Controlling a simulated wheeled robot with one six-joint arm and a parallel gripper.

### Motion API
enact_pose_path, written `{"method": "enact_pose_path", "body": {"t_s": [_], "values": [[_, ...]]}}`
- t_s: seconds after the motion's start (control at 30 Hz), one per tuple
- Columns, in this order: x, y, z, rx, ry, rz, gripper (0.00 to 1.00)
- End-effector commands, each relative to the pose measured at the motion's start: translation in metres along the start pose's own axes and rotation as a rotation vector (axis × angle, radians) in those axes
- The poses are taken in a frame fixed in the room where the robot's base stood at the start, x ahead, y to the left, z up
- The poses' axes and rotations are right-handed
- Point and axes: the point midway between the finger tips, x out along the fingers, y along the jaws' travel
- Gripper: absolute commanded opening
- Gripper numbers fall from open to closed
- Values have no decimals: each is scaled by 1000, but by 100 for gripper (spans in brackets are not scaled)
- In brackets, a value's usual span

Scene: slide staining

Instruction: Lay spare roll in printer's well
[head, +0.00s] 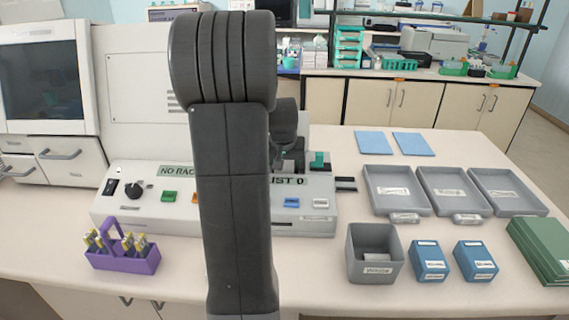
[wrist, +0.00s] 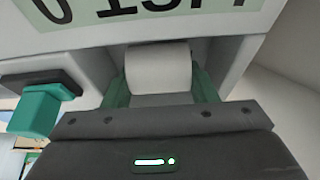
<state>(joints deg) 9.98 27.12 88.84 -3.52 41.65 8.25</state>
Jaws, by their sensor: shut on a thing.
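In the wrist view, my gripper (wrist: 160,92) has its two green fingers on either side of a white paper roll (wrist: 158,66) and is shut on it. The roll is at a recess in the grey-white machine (wrist: 262,40), just under its display panel, which shows upside down here. I cannot tell whether the roll touches the bottom of the recess. In the head view, my arm stands in front of the machine (head: 150,207) and hides its middle. The roll cannot be made out clearly there.
A teal-handled part (wrist: 38,108) is beside the recess. In the head view, a purple rack (head: 125,262) stands front left. A grey bin (head: 362,270), blue boxes (head: 430,262) and grey trays (head: 395,195) are on the right. The counter between is clear.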

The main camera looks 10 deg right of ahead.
Motion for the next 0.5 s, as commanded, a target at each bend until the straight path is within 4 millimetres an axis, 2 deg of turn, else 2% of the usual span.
{"method": "enact_pose_path", "body": {"t_s": [0.5], "values": [[5, 0, 2, 0, 0, 0, 29]]}}
